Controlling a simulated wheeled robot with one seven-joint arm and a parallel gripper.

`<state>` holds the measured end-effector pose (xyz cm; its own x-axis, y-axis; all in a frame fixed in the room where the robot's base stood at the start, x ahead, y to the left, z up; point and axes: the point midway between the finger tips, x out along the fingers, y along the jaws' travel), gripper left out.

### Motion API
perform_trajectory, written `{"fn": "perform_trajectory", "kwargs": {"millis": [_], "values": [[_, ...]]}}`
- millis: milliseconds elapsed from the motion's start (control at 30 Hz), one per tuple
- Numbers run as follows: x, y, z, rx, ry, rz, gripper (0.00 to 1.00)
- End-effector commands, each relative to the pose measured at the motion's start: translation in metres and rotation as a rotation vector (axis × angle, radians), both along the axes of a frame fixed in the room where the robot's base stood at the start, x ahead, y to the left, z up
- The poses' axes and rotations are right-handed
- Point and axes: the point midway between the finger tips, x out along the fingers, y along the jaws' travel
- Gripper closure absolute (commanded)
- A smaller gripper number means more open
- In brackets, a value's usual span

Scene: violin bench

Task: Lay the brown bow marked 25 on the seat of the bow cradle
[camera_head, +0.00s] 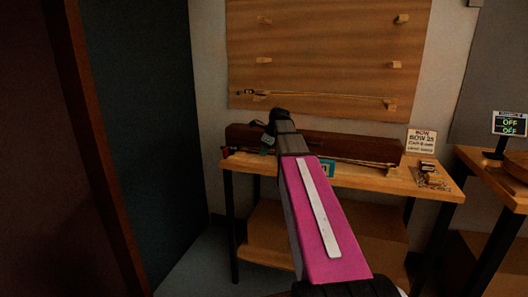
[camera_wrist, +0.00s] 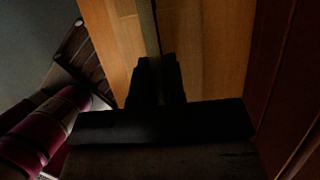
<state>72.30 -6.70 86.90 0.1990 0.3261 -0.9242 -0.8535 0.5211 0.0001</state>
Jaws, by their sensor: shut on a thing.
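My gripper (camera_head: 270,130) is at the left part of the bench top, in front of a long dark brown box. In the wrist view its dark fingers (camera_wrist: 157,75) are shut on a thin dark stick (camera_wrist: 149,25), seen over orange wood. This looks like the bow (camera_head: 355,161) lying low along the front of the box in the head view; my arm hides its middle. A small dark green tag (camera_head: 266,151) shows by the fingers. I cannot read a number on the bow. I cannot make out the bow cradle clearly.
The long brown box (camera_head: 350,146) stands on the wooden bench (camera_head: 425,190). Another bow (camera_head: 325,97) rests on pegs of the wall board (camera_head: 330,50). A sign reading BOW 25 (camera_head: 421,141) and small items (camera_head: 430,177) are at the right end. A teal label (camera_head: 327,168) is near my arm.

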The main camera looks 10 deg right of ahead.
Motion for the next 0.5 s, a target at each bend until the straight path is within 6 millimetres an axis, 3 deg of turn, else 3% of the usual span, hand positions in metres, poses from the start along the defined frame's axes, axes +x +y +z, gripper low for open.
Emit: {"fn": "perform_trajectory", "kwargs": {"millis": [167,200,267,500], "values": [[0.0000,0.0001,0.0004,0.000,0.000,0.000,1.00],[0.0000,0.0000,0.0003,0.000,0.000,0.000,0.77],[0.0000,0.0001,0.0004,0.000,0.000,0.000,0.60],[0.0000,0.0001,0.0004,0.000,0.000,0.000,0.60]]}}
